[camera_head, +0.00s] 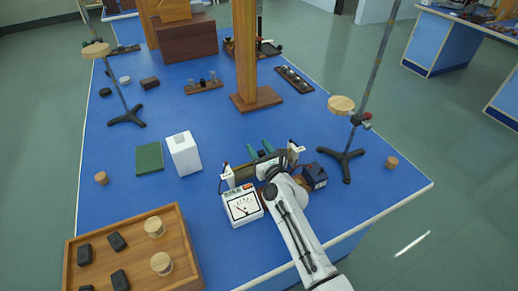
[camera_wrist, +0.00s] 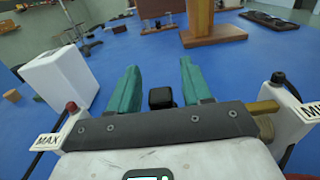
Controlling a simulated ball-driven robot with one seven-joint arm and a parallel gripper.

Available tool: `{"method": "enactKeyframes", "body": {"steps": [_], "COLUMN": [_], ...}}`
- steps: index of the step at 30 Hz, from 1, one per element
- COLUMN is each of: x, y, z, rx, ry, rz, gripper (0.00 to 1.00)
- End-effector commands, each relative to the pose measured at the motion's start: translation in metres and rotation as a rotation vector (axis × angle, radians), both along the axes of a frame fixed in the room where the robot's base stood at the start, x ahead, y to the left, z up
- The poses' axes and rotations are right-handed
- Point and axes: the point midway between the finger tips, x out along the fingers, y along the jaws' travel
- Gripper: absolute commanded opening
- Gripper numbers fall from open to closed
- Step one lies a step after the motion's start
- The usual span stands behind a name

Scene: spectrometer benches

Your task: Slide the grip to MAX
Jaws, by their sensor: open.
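A slide rheostat with white end posts lies under my gripper; its left post (camera_head: 228,177) and right post (camera_head: 295,155) show in the head view. The wrist view shows a MAX label (camera_wrist: 46,142) at the left end and a cut-off label starting with M (camera_wrist: 311,113) at the right. The grip, a small black square knob (camera_wrist: 160,98), stands between the teal fingers of my gripper (camera_wrist: 158,66). The fingers are open, with a small gap on each side of the knob. A brass rod (camera_wrist: 263,107) shows at right. My wrist hides much of the rheostat body.
A white box (camera_head: 184,154) stands to the left. A wooden post (camera_head: 245,50) rises behind. A tripod stand (camera_head: 347,158) is at right. A wooden tray (camera_head: 187,235) lies front left.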

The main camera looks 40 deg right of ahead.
Motion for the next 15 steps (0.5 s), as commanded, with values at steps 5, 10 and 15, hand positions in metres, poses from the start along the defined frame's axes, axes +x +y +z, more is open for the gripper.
{"method": "enactKeyframes", "body": {"steps": [5, 10, 15], "x": [-0.008, -0.032, -0.062], "y": [0.003, 0.009, 0.017], "z": [0.001, 0.004, 0.003], "rx": [0.000, -0.003, -0.001], "ry": [0.003, 0.005, 0.004], "rz": [0.002, 0.003, 0.002], "gripper": [0.49, 0.49, 0.49]}}
